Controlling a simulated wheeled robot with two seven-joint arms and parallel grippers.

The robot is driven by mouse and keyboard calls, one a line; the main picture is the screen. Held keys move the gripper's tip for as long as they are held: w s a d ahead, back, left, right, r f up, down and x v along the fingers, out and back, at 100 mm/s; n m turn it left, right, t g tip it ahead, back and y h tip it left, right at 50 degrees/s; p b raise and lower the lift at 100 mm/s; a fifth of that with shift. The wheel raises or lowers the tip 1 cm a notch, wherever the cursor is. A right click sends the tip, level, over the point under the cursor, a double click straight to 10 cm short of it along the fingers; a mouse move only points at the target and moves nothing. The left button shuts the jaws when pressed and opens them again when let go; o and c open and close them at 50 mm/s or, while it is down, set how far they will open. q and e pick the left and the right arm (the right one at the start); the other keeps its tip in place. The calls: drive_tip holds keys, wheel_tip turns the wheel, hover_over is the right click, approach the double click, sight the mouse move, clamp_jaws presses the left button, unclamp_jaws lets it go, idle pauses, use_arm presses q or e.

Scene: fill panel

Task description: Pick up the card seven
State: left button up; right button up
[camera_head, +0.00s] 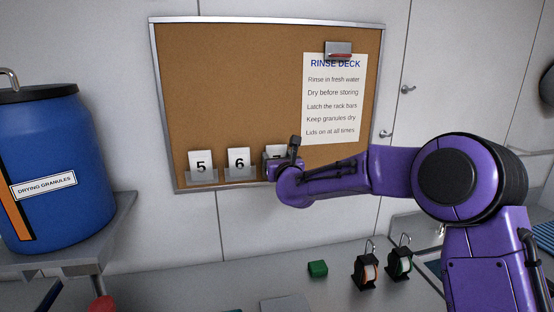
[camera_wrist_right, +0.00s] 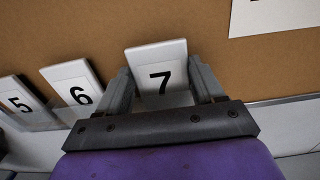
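The card seven (camera_wrist_right: 160,75) is a white card with a black 7. In the right wrist view it stands upright against the cork board, between the two fingers of my right gripper (camera_wrist_right: 163,90). The fingers are spread to either side of the card, and I cannot tell if they touch its edges. In the head view the card (camera_head: 277,152) is mostly hidden behind my right gripper (camera_head: 280,165), with only its top showing. My left gripper is not in view.
Card five (camera_head: 201,164) and card six (camera_head: 239,160) stand in clear holders to the left on the cork board (camera_head: 230,80). A blue drum (camera_head: 45,140) stands at left. A green block (camera_head: 317,268) and two small black-framed items (camera_head: 366,274) are on the counter below.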

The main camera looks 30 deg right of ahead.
drive_tip(key=shift+c, duration=0.8)
